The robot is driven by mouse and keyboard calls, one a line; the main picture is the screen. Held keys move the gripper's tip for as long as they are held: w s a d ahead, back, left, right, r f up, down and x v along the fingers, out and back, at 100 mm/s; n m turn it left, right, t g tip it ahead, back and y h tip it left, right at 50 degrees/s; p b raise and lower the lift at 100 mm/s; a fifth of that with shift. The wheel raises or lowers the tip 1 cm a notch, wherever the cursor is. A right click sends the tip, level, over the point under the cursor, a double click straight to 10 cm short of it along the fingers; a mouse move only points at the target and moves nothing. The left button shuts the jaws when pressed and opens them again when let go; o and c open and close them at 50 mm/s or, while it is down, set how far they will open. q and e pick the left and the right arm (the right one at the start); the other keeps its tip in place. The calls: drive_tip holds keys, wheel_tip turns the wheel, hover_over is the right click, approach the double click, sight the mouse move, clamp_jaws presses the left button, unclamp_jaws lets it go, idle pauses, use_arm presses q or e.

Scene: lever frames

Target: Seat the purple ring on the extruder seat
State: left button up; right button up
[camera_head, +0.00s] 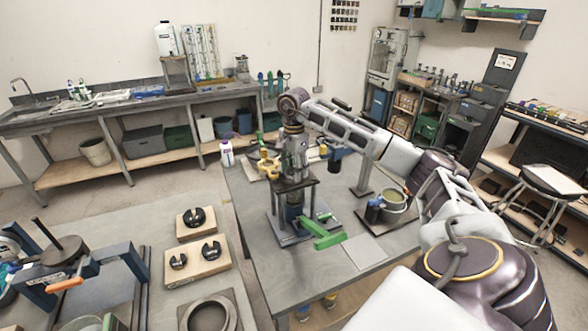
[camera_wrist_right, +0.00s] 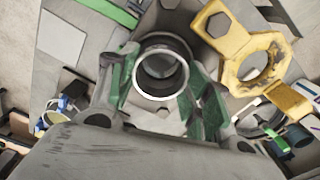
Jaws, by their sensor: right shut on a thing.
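My right gripper (camera_head: 293,150) is over the dark extruder stand (camera_head: 293,188) on the middle table. In the right wrist view, the green-padded fingers of this gripper (camera_wrist_right: 163,75) are shut on a round ring (camera_wrist_right: 163,41) that lies between them. The ring looks dark grey, and its purple colour is hard to make out here. A lighter round opening shows through the ring. The fingers hide the extruder seat, so I cannot tell whether the ring touches it. In the head view the gripper hides the ring. My left gripper is not in view.
A yellow bracket (camera_wrist_right: 240,60) is close beside the gripper in the wrist view. A green bar (camera_head: 323,240) lies at the stand's front right. A grey pot (camera_head: 394,200) stands to the right. The table's front left is clear.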

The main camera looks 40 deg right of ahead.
drive_tip(key=shift+s+f+b, duration=0.1)
drive_tip(key=shift+f+b, duration=0.25)
drive_tip(key=shift+f, duration=0.4)
idle(0.9)
drive_tip(key=o, duration=1.1)
drive_tip(key=shift+o, duration=0.2)
drive_tip(key=shift+r, duration=0.15)
drive_tip(key=shift+r, duration=0.8)
wheel_tip(320, 180, up, 10)
idle(0.9)
